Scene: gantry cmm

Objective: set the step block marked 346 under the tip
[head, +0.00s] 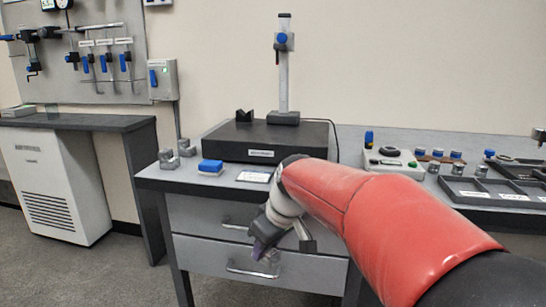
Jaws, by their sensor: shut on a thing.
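My gripper (264,250) hangs low in front of the lower drawer, pointing down and left. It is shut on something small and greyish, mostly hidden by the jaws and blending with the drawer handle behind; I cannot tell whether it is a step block. Two grey stepped blocks stand at the bench's left end, one in front (168,160) and one behind (186,149). Their marks are too small to read. On a dark plate (225,143), a column stand (283,80) carries a blue-marked gauge head (282,40). Its tip cannot be made out.
A blue block (210,165) and a white label card (253,177) lie before the plate. A small black notched block (244,116) sits on it. A gauge box (392,163) and dark trays (490,190) stand right. My arm hides the bench's middle front.

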